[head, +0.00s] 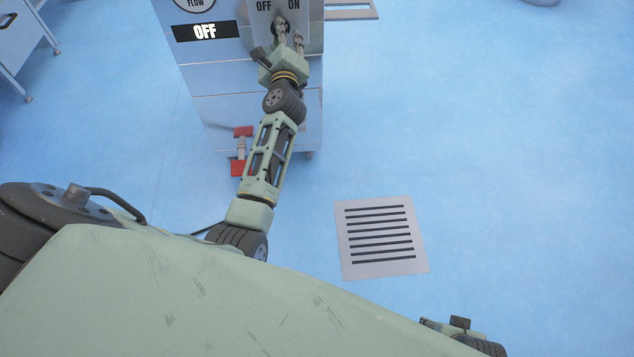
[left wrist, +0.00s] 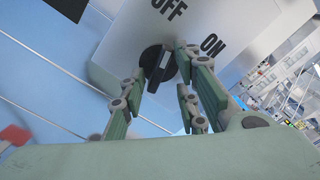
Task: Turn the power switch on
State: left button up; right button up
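The power switch is a round black knob (left wrist: 157,62) on a pale plate (left wrist: 225,20) lettered OFF and ON. My left gripper (head: 289,40) is at the plate in the head view. In the left wrist view its fingers (left wrist: 160,72) stand apart on both sides of the knob, with a gap visible; contact is unclear. A black display (head: 205,31) beside the plate reads OFF. Of my right arm only a small part shows at the bottom right, fingers hidden.
The switch plate is on a grey cabinet (head: 215,108) with a red-ended fitting (head: 239,150) low on its front. A slotted floor grate (head: 381,238) lies to the right. A drawer unit (head: 18,38) stands far left. The blue floor is otherwise largely clear.

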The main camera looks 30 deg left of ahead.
pick_arm(q)
jog(key=p+v, duration=0.1)
jog(key=v, duration=0.7)
jog(key=s+d+f+m+h+p, duration=0.1)
jog(key=d+f+m+h+p, duration=0.35)
jog(key=m, duration=0.45)
jog(key=s+d+f+m+h+p, duration=0.1)
jog(key=d+f+m+p, duration=0.3)
jog(key=m+p, duration=0.5)
jog(key=s+d+f+m+g+h+p, duration=0.2)
jog(key=s+d+f+m+p, duration=0.2)
jog(key=s+m, duration=0.3)
jog(key=s+d+f+m+g+h+p, duration=0.2)
jog(key=s+d+f+m+p, duration=0.2)
jog(key=s+m, duration=0.3)
jog(key=shift+d+f+m+g, duration=0.15)
jog(key=shift+f+m+g, duration=0.4)
jog(key=shift+m, duration=0.65)
pick_arm(e)
jog(key=w+v, duration=0.2)
jog(key=v, duration=0.9)
jog(key=w+r+v, duration=0.1)
jog(key=w+v, duration=0.2)
jog(key=v, duration=0.9)
jog(key=shift+w+a+r, duration=0.2)
jog(key=shift+w+r, duration=0.05)
jog(key=shift+w, duration=0.1)
pick_arm(q)
jog(key=shift+f, duration=0.1)
